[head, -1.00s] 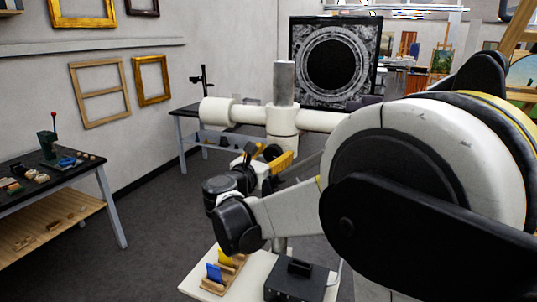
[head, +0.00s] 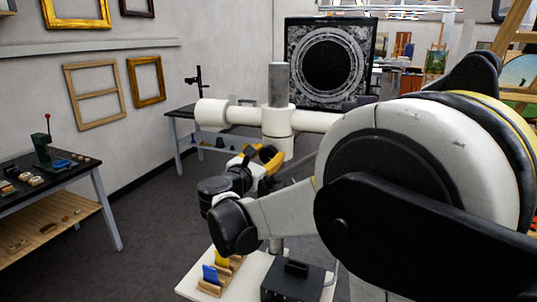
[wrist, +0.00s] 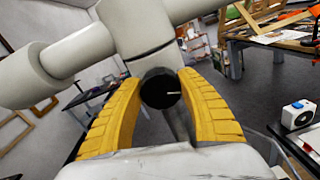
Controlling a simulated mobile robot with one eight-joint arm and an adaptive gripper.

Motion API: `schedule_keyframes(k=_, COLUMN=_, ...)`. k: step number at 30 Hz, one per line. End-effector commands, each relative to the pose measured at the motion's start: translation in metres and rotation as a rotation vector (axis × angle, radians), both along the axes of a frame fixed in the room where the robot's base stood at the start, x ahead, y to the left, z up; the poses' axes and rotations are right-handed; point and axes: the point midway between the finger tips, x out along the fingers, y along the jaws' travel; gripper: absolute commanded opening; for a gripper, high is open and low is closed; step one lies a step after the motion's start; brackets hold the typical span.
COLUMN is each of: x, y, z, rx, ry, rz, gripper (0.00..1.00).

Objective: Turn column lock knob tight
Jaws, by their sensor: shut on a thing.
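The column lock knob (wrist: 162,88) is a round black knob with a short white line on its face, at the middle of the wrist view. It sits on the white collar (wrist: 140,35) of the column joint. My gripper (wrist: 160,84) has a yellow ribbed finger on each side of the knob and is shut on it. In the head view, my gripper (head: 260,157) is at the dark knob (head: 267,153), just below the white crossarm (head: 315,121). A grey post (head: 278,85) rises above the crossarm. My arm hides much of the column below.
A white base (head: 190,290) below holds a black box (head: 292,280) and a wooden rack (head: 211,288) with blue and yellow pieces. A workbench (head: 45,176) stands at the left. A black panel with an ornate ring (head: 300,55) stands behind. Grey floor (head: 150,240) is clear at the left.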

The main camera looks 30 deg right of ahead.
Motion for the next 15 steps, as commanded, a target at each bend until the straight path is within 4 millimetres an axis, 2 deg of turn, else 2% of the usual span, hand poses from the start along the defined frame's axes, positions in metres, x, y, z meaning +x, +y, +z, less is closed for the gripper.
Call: schedule_keyframes(k=15, x=-0.0011, y=-0.0014, z=0.0006, rx=0.285, ry=-0.367, rz=0.0, gripper=0.14)
